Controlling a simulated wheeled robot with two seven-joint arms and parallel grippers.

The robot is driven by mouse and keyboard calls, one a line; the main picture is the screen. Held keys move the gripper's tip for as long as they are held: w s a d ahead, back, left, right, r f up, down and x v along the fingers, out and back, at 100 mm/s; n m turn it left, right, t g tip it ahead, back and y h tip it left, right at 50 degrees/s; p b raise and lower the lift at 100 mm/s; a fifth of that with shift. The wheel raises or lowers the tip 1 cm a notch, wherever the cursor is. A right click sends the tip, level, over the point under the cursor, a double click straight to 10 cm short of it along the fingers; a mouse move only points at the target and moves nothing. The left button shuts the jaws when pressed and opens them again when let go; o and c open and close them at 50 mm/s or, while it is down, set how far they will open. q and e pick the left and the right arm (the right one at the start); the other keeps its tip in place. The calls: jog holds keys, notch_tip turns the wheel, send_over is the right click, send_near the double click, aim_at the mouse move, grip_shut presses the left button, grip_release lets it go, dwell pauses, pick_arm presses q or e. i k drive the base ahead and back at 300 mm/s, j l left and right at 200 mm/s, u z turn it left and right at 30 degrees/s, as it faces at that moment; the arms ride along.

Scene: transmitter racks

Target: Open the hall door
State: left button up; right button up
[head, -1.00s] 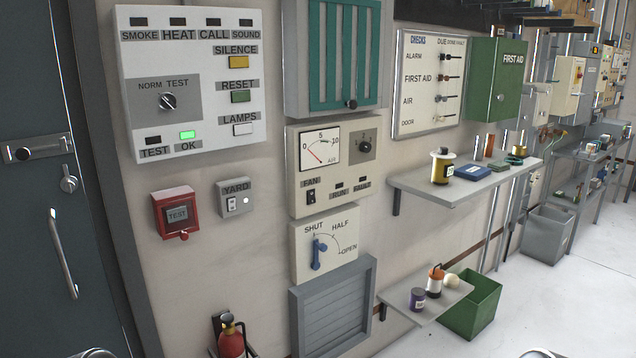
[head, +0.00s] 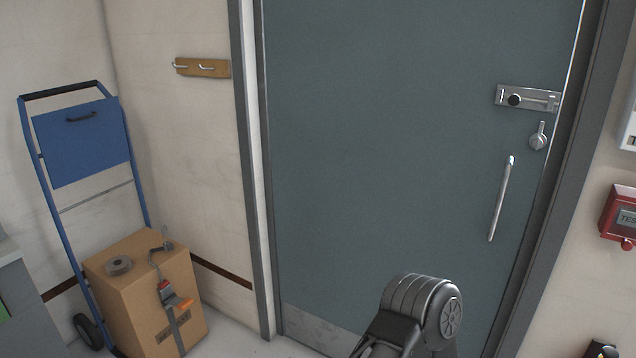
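The hall door (head: 400,150) is a dark grey-green slab that stands shut in its frame. A long metal pull handle (head: 501,200) is on its right side. Part of one of my arms shows at the bottom in front of the door, apart from the handle. Neither gripper's fingers are in view.
A blue hand truck (head: 82,145) with a cardboard box (head: 150,295) stands left of the door. A hook board (head: 203,68) hangs on the wall. A red TEST call point (head: 620,215) is on the wall at the right. The floor by the door is partly visible.

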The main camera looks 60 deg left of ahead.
aim_at(398, 146)
jog(key=u, duration=1.7)
